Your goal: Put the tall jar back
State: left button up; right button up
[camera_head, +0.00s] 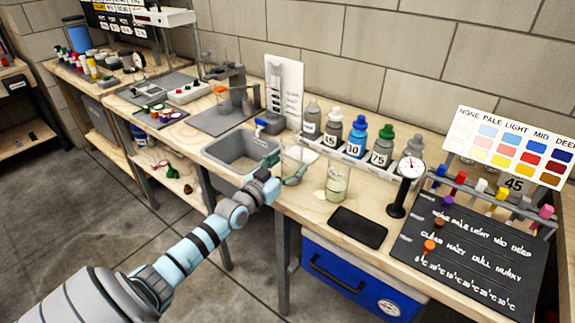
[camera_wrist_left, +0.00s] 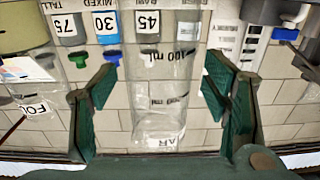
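A clear glass jar (camera_head: 303,153) stands on the bench beside the sink's right edge. In the left wrist view the jar (camera_wrist_left: 163,85) shows upside down, with a "100 ml" mark and a label ending in "AR". My left gripper (camera_head: 284,168) is at the jar, and its green fingers (camera_wrist_left: 160,105) stand apart on either side of it. Narrow gaps seem to show between fingers and glass. Part of the jar is hidden behind the fingers in the head view. My right gripper is not in view.
A glass jar of cloudy liquid (camera_head: 337,184) stands just right of the gripper. Numbered bottles (camera_head: 356,138) stand in a rack behind. A dial gauge (camera_head: 408,172), a black pad (camera_head: 357,227) and the sink (camera_head: 238,150) are close by.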

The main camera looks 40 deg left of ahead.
aim_at(285, 164)
pick_arm(q)
jog(key=shift+s+r+p, duration=0.1)
jog(key=shift+r+p, duration=0.1)
jog(key=shift+p, duration=0.1)
jog(key=s+p, duration=0.5)
jog(key=shift+s+d+r, duration=0.15)
jog(key=shift+r, duration=0.1)
jog(key=s+p, duration=0.2)
jog(key=s, duration=0.4)
jog(key=shift+s+d+f, duration=0.15)
jog(key=shift+s+f, duration=0.1)
jog(key=shift+f, duration=0.15)
